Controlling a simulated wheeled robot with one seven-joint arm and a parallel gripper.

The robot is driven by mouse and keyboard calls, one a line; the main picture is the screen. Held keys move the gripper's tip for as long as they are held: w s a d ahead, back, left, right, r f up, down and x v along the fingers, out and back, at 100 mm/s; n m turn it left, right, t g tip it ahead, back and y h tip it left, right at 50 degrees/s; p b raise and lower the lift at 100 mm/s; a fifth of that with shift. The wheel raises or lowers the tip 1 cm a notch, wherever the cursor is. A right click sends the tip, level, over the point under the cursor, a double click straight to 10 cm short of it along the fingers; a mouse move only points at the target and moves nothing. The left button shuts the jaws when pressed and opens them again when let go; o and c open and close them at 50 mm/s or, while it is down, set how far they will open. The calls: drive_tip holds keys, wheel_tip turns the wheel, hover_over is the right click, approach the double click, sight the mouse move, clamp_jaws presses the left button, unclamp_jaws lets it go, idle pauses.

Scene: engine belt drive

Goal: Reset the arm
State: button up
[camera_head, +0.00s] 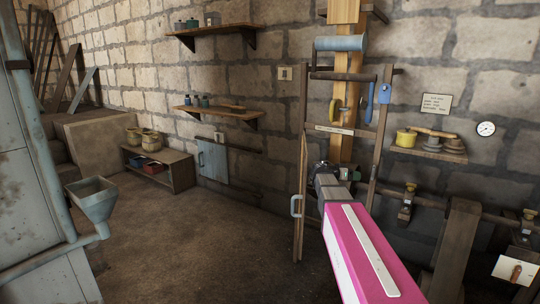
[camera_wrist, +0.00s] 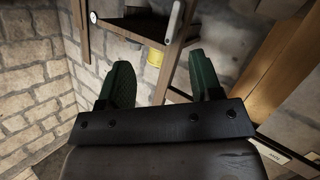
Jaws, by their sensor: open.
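My arm (camera_head: 365,250), pink with a white strip, reaches from the lower right of the head view up to the wooden frame on the wall. Its dark wrist end is in front of the lower part of that frame, and the fingers are hard to make out there. In the wrist view my gripper (camera_wrist: 160,78) shows two dark green fingers set wide apart. It is open, with nothing held between the fingers. Behind the gap are a wooden board, a yellow label (camera_wrist: 155,57) and part of a grey bar.
A shelf (camera_head: 440,149) is at right. A grey funnel (camera_head: 92,200) stands left. The middle floor is clear.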

drive_tip(key=s+a+f+n+g+y, duration=0.1)
drive_tip(key=s+a+f+n+y, duration=0.15)
drive_tip(key=s+f, duration=0.45)
drive_tip(key=s+a+f+n+g+y, duration=0.2)
drive_tip(key=s+a+f+y, duration=0.3)
drive_tip(key=f, duration=0.4)
drive_tip(key=s+a+f+n+g+y, duration=0.1)
drive_tip(key=s+a+f+n+y, duration=0.1)
drive_tip(key=s, duration=0.5)
drive_tip(key=s+a+f+n+g+y, duration=0.1)
drive_tip(key=s+a+f+n+y, duration=0.1)
drive_tip(key=s+a+f+y, duration=0.2)
drive_tip(key=s+a+f, duration=0.3)
drive_tip(key=a, duration=0.1)
drive_tip(key=shift+s+n, duration=0.25)
drive_tip(key=shift+n, duration=0.1)
drive_tip(key=shift+y, duration=0.25)
